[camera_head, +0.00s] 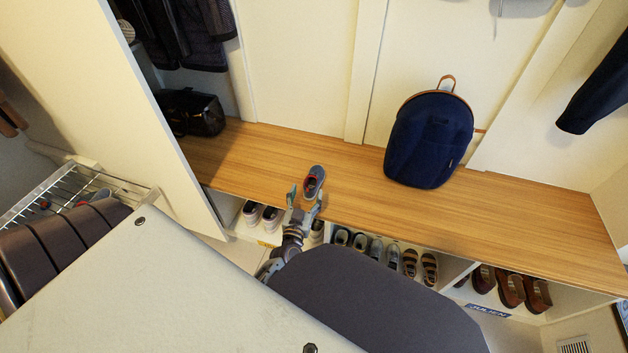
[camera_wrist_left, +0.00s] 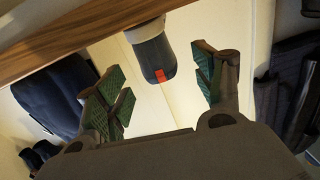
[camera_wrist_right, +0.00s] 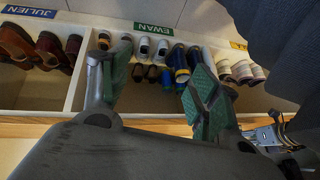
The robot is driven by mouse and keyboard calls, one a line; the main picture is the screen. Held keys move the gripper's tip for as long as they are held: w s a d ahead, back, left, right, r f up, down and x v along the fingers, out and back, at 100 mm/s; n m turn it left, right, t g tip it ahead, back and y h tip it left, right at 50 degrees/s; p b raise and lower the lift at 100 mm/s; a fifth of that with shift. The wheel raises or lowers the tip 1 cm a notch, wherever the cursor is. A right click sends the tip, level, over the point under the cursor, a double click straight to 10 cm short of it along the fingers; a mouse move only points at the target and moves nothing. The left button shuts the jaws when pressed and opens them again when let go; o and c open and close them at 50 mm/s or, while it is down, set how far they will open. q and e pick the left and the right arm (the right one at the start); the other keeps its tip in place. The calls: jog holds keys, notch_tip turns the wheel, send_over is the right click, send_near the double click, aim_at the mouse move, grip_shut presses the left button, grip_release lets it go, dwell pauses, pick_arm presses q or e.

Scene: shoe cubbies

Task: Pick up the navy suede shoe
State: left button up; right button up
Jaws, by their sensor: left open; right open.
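The navy shoe (camera_head: 314,182), with a red lining and pale sole, stands on the wooden bench near its front edge. In the left wrist view the navy shoe (camera_wrist_left: 153,57) shows its heel with a red tab, and the picture is upside down. My left gripper (camera_head: 304,201) is open, its fingers just in front of the shoe's heel. In the left wrist view the shoe appears between the open fingers (camera_wrist_left: 162,85), with gaps on both sides. My right gripper (camera_wrist_right: 152,85) is open and empty, facing the cubbies below the bench.
The wooden bench (camera_head: 330,169) has a navy backpack (camera_head: 431,139) on its right and a dark bag (camera_head: 190,112) at its left end. Cubbies below hold several shoe pairs, including brown ones (camera_head: 510,290). Name labels such as EWAN (camera_wrist_right: 153,29) mark the cubbies. A wire rack (camera_head: 68,190) stands at left.

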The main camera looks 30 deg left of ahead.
aim_at(314, 178)
pick_arm(q)
jog(key=shift+w+a+f, duration=0.1)
jog(key=shift+w, duration=0.3)
jog(key=shift+b+x, duration=0.85)
jog(key=shift+x, duration=0.15)
jog(key=shift+b+x, duration=0.35)
jog(key=shift+x, duration=0.75)
pick_arm(e)
jog(key=shift+m+t+y, duration=0.3)
jog(key=shift+t, duration=0.2)
jog(key=f, duration=0.3)
jog(key=a+f, duration=0.1)
jog(key=shift+w+f, duration=0.2)
jog(key=shift+w, duration=0.1)
jog(key=shift+d, duration=0.1)
pick_arm(q)
jog(key=c, duration=1.2)
jog(key=shift+o, duration=0.2)
pick_arm(e)
jog(key=shift+r, duration=0.1)
